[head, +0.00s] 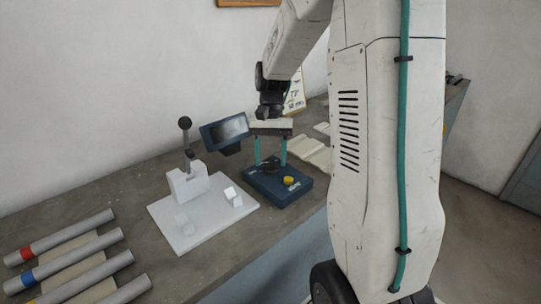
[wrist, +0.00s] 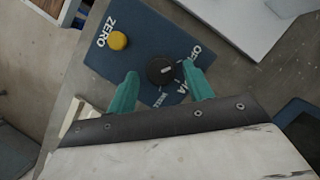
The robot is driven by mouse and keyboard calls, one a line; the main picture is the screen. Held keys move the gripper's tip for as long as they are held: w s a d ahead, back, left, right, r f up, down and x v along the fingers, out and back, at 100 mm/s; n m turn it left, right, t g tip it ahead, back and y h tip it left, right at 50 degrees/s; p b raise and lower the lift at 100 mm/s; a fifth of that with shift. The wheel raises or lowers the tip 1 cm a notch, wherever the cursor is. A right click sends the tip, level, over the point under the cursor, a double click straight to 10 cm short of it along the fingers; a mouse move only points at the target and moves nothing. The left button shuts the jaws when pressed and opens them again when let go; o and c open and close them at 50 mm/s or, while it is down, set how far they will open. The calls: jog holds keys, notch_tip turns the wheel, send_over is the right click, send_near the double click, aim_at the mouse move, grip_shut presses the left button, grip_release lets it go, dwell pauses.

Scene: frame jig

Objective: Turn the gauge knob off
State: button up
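The gauge is a dark blue box (head: 289,193) on the bench, with a tilted screen (head: 228,130) beside it. In the wrist view its blue top (wrist: 140,55) carries a round black knob (wrist: 161,70) with a white mark, near the printed words OFF and mm. A yellow button (wrist: 118,40) sits beside the word ZERO; it also shows in the head view (head: 288,180). My gripper (wrist: 160,82) has teal fingers, open and apart, pointing down over the box. The knob appears between the fingertips; I cannot tell whether they touch it.
A white jig plate (head: 205,222) with a clamp and small blocks stands left of the gauge. Several grey tubes (head: 68,262) lie at the front left. My arm hides the bench's right part.

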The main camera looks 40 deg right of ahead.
jog(key=v, duration=0.7)
jog(key=shift+r, duration=0.35)
jog(key=shift+w+d, duration=0.15)
jog(key=s, duration=0.1)
jog(key=s+a+f+n, duration=0.1)
jog(key=s, duration=0.1)
jog(key=shift+a+f, duration=0.15)
jog(key=shift+a, duration=0.05)
jog(key=s+a+r+n+t+h, duration=0.1)
jog(key=s+a+r+n+t, duration=0.1)
jog(key=s+a, duration=0.5)
jog(key=s+a+r+n+t+h, duration=0.2)
jog(key=s+a+n, duration=0.3)
jog(key=s+a, duration=0.3)
jog(key=s, duration=0.4)
jog(key=shift+s+a+t, duration=0.35)
jog(key=shift+s+t, duration=0.05)
jog(key=shift+r, duration=0.1)
